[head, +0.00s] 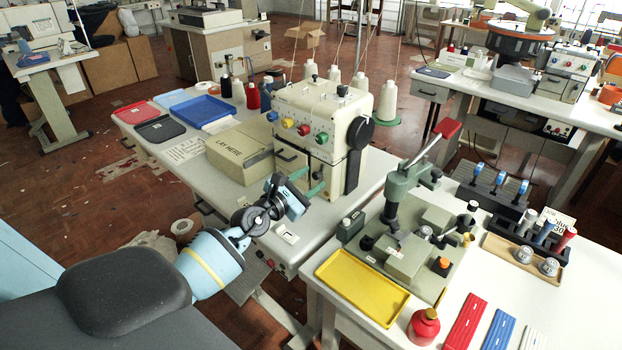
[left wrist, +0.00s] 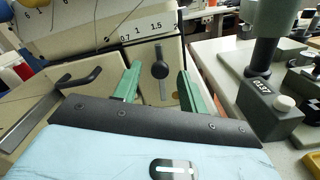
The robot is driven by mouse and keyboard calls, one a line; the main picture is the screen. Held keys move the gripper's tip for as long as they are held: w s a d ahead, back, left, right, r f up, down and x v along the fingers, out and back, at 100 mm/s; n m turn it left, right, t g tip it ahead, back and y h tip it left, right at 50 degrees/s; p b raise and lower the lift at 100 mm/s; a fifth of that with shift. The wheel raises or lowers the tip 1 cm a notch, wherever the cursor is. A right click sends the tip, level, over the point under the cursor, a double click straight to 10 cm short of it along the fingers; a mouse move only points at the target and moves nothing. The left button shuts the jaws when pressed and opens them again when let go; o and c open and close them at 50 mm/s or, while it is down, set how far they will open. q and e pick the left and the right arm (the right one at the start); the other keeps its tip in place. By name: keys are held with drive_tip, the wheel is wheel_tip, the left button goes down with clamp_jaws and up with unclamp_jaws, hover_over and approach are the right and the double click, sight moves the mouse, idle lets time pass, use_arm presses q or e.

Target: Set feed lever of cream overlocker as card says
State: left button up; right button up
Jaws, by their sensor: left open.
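The cream overlocker (head: 310,115) stands on the white table with coloured dials on its front. In the left wrist view its front (left wrist: 110,45) shows a printed scale with 0.7, 1 and 1.5. My left gripper (head: 309,181) is at the machine's lower front. My right gripper is not in view.
A cream box marked "LAY HERE" (head: 240,153) stands left of the overlocker. A black handle (left wrist: 80,78) juts out beside my left finger. A green press (head: 410,205) and a yellow tray (head: 362,287) are on the right-hand table. Thread cones stand behind the machine.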

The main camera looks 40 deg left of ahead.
use_arm(q)
drive_tip(key=s, duration=0.5)
drive_tip(key=shift+s+a+p, duration=0.2)
drive_tip(key=shift+s+p, duration=0.1)
drive_tip(key=shift+s, duration=0.6)
